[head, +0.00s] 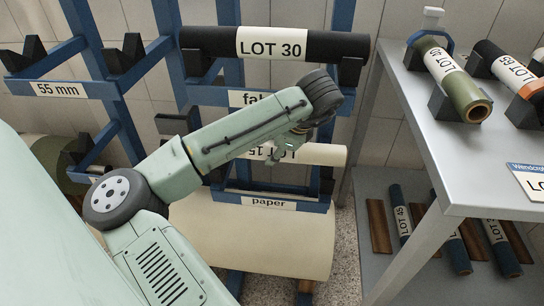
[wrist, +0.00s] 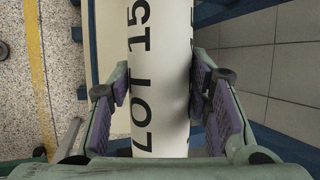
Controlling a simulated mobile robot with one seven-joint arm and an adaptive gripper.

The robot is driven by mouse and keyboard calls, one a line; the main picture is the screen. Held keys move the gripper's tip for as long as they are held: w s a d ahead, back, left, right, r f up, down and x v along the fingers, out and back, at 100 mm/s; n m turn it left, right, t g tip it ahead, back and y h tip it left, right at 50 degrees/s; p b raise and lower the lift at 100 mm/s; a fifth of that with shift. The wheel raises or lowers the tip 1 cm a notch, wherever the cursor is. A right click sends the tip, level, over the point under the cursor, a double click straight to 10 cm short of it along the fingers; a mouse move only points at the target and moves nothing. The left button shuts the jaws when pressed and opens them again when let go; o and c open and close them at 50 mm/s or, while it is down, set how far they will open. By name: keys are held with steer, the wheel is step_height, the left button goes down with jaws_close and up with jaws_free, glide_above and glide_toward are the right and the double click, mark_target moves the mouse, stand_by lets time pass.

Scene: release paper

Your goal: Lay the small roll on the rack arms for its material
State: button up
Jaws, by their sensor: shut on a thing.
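A white roll (head: 318,154) lies level across the rack, just above the blue rack arms (head: 232,196) with the "paper" label (head: 268,202). In the wrist view, this white roll (wrist: 160,70) reads "LOT 15" and runs between the purple-padded fingers. My gripper (head: 285,150) is shut on it from above, with a finger on each side (wrist: 160,100). In the head view my arm hides the roll's left part. I cannot tell whether the roll touches the rack arms.
A black "LOT 30" roll (head: 210,42) lies on the upper arms, close above my wrist. A large cream roll (head: 250,240) sits below. At right, a grey table (head: 415,80) holds a green roll (head: 452,85) and others. Left arms labelled "55 mm" (head: 58,90) look empty.

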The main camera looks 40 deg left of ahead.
steer(key=f, duration=0.1)
steer(key=f+b, duration=0.1)
steer(key=w+f, duration=0.1)
steer(key=shift+a+b, duration=0.3)
steer(key=shift+b, duration=0.1)
steer(key=shift+f+b, duration=0.4)
steer(key=shift+f, duration=0.5)
steer(key=shift+f, duration=0.25)
steer(key=o, duration=1.6)
step_height(320, 180, up, 10)
